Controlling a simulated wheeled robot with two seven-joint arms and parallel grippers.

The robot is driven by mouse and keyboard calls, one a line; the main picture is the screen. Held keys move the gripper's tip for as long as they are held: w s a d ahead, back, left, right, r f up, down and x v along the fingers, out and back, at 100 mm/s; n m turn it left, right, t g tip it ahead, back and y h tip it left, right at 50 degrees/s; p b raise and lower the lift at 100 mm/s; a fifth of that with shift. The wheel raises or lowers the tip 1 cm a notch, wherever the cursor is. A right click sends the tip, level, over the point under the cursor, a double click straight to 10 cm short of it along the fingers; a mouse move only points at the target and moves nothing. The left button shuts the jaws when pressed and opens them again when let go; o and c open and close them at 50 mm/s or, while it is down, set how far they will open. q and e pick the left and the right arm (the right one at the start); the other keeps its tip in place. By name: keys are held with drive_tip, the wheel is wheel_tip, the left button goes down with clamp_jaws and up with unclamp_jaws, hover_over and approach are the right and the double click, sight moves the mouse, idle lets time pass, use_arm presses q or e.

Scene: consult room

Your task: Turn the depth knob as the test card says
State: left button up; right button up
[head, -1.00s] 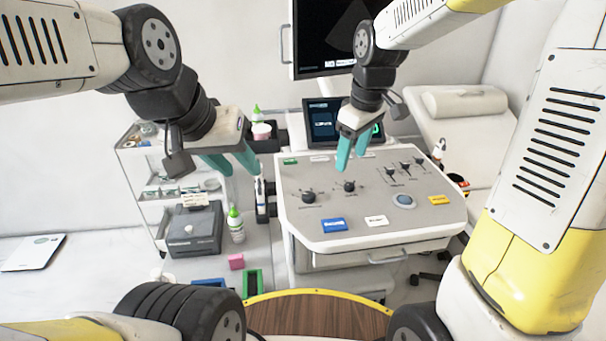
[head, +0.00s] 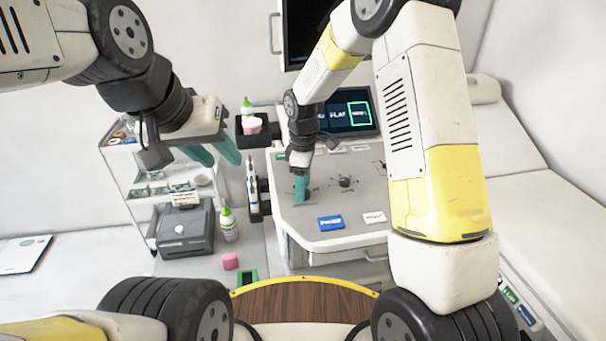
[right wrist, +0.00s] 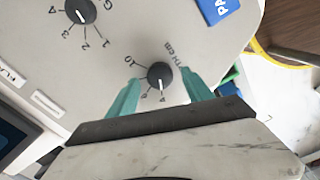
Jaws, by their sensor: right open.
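The control panel (head: 325,222) is a grey console top with knobs. In the right wrist view the depth knob (right wrist: 160,76) is black with a white pointer line, next to a partly hidden label ending in "TH cm". My right gripper (head: 301,188) is over this knob in the head view and hides it there. In the right wrist view its teal fingers (right wrist: 160,95) stand open, one on each side of the knob, with gaps visible. My left gripper (head: 215,154) is open and empty in the air left of the panel. I cannot identify a test card.
A second knob (head: 344,183) sits right of my right gripper. A blue label (head: 330,223) and a white label (head: 374,218) lie on the panel front. A small screen (head: 350,117) stands behind. A printer (head: 186,228) and bottle (head: 228,225) are at left.

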drive_tip(key=shift+f, duration=0.55)
drive_tip(key=shift+c, duration=0.2)
clamp_jaws()
